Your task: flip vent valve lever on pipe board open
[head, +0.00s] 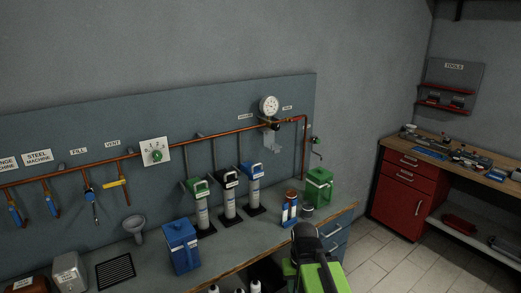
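The pipe board (60,117) is a long blue-grey panel on the wall, with a copper pipe running across it. Under the VENT label (112,143), a short pipe branches down to a valve with a yellow lever (115,183). This lever lies nearly level, crosswise to its pipe. Part of my green and black arm shows at the bottom, right of centre, well away from the vent valve. No gripper fingers can be made out.
The workbench (250,236) below the board carries a grey funnel (134,227), a blue canister (181,246), several upright cylinders and a green box (319,187). A red drawer cabinet (402,194) stands at the right. Tiled floor (375,250) between bench and cabinet is clear.

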